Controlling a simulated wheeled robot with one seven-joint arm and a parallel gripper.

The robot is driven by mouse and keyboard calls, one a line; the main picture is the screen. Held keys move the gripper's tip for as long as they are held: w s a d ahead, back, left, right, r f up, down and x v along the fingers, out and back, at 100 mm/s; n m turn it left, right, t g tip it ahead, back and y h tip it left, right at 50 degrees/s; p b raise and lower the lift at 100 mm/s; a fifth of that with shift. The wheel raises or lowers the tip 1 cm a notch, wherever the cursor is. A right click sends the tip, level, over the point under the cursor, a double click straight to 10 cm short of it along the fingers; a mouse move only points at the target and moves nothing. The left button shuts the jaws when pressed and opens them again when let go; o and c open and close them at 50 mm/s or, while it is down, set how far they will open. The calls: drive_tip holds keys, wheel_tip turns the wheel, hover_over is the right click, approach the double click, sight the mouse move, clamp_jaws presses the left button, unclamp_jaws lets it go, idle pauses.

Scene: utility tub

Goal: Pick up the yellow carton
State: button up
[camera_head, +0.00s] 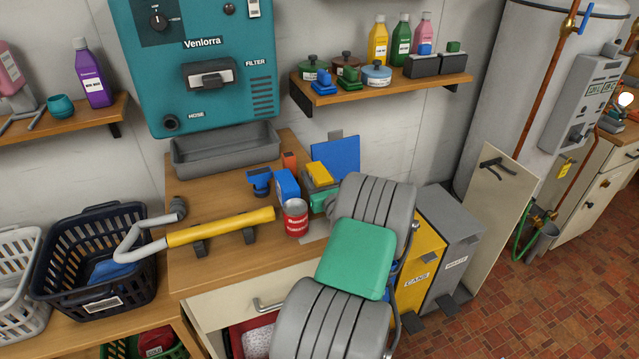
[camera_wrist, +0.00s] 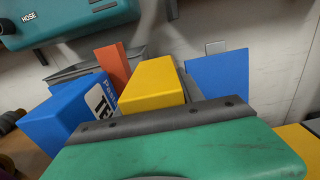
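The yellow carton (camera_head: 319,173) is on the wooden counter, just behind the end of my arm in the head view. In the wrist view the yellow carton (camera_wrist: 152,84) is near the centre, its lower part hidden behind the dark edge of my gripper. My gripper (camera_wrist: 165,118) shows there as a green body with a dark grey bar, close in front of the carton. In the head view my gripper (camera_head: 320,192) is partly covered by my arm. The fingers are not clearly visible, so I cannot tell whether they are open or shut, or touching the carton.
A blue box (camera_wrist: 68,112) stands close left of the carton, with an orange item (camera_wrist: 113,66) behind. A blue panel (camera_wrist: 218,78) is behind right. A red can (camera_head: 295,218) and a yellow-tubed pipe (camera_head: 220,227) are on the counter. The grey trough (camera_head: 225,150) lies behind.

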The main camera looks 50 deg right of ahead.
drive_tip(key=c, duration=0.9)
drive_tip(key=shift+r, duration=0.1)
